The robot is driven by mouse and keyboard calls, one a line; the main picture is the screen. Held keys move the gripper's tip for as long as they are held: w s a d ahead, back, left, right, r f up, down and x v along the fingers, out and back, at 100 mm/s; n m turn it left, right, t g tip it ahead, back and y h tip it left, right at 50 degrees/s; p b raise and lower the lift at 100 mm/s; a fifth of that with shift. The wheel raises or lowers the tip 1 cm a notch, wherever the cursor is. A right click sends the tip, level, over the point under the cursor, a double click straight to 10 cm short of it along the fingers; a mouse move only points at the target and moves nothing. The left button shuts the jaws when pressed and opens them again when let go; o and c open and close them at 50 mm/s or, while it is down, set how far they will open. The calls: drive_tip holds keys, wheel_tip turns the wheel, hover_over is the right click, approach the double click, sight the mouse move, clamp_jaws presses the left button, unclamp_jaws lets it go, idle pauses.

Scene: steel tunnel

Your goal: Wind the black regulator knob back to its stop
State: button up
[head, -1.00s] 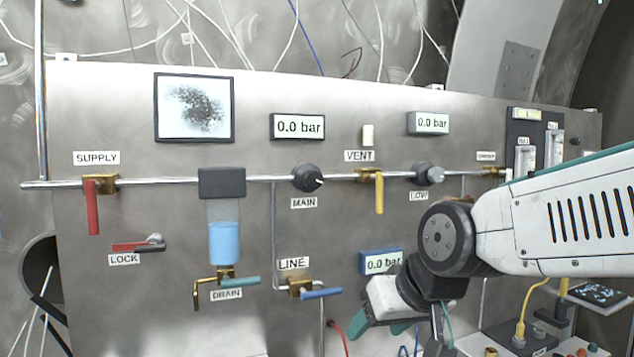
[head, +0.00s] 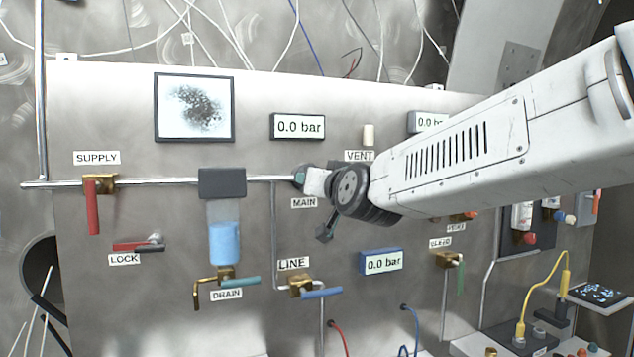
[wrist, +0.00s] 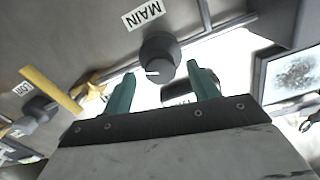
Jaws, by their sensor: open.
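The black regulator knob (wrist: 158,56) labelled MAIN sits on the pipe of the panel. In the wrist view it shows whole, with a white pointer mark on its near edge. My gripper (wrist: 161,72) is open, with one teal finger on each side of the knob's near edge. The fingers appear apart from the knob, and nothing is held. In the head view my gripper (head: 306,180) is at the MAIN position and hides most of the knob. The MAIN label (head: 303,203) shows just below it.
The main gauge (head: 298,126) above reads 0.0 bar. A yellow lever (wrist: 52,90) and the grey LOW knob (wrist: 38,110) lie to one side in the wrist view; my arm hides both in the head view. The blue-filled bowl (head: 224,240) and LINE valve (head: 302,287) are nearby.

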drive_tip(key=shift+x, duration=0.8)
drive_tip(key=c, duration=1)
drive_tip(key=shift+n, duration=0.3)
